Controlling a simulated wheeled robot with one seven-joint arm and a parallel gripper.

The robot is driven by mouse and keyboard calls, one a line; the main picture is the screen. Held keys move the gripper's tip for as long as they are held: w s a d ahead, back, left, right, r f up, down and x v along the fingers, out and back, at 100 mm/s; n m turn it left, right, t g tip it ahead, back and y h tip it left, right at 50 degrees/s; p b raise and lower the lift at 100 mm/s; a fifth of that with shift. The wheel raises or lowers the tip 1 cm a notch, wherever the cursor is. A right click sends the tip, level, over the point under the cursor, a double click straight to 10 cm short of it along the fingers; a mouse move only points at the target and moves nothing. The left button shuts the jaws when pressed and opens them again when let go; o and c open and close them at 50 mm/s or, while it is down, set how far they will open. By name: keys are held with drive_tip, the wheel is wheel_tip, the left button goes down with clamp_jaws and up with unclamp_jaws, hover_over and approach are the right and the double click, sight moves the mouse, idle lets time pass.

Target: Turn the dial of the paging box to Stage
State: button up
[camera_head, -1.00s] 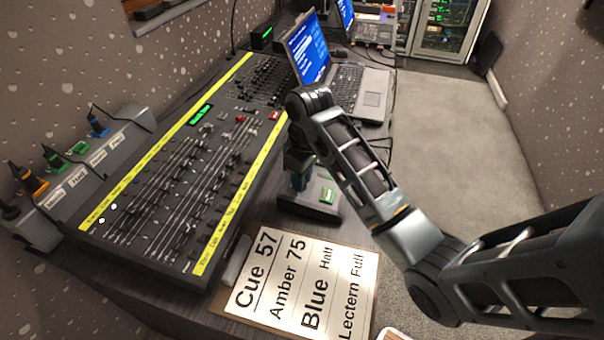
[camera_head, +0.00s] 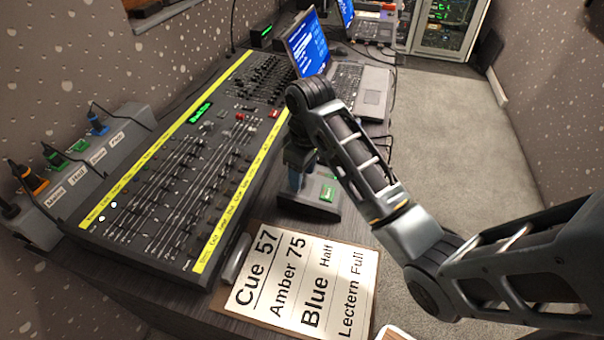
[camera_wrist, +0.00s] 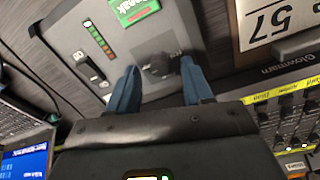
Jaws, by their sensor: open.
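The paging box (camera_head: 318,208) is a grey box with a green label, on the desk between the lighting console and the desk's right edge. My gripper (camera_wrist: 160,82) is open, with one blue finger on each side of the dial. I cannot tell whether the fingers touch it. In the head view my gripper (camera_head: 297,178) points down over the box and hides the dial. The dial's position labels are not readable.
The lighting console (camera_head: 190,165) with its faders is left of the box. A clipboard (camera_head: 303,283) reading "Cue 57" lies in front. An open laptop (camera_head: 360,88) stands behind. A grey box with labelled plugs (camera_head: 85,170) is at far left.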

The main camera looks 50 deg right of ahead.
sight(304, 181)
drive_tip(key=r+p, duration=0.1)
drive_tip(key=r, duration=0.1)
drive_tip(key=r+p, duration=0.3)
drive_tip(key=r, duration=0.1)
drive_tip(key=shift+s+a+r, duration=0.1)
drive_tip(key=shift+s+r, duration=0.25)
drive_tip(key=shift+r, duration=0.05)
drive_tip(key=shift+f, duration=0.1)
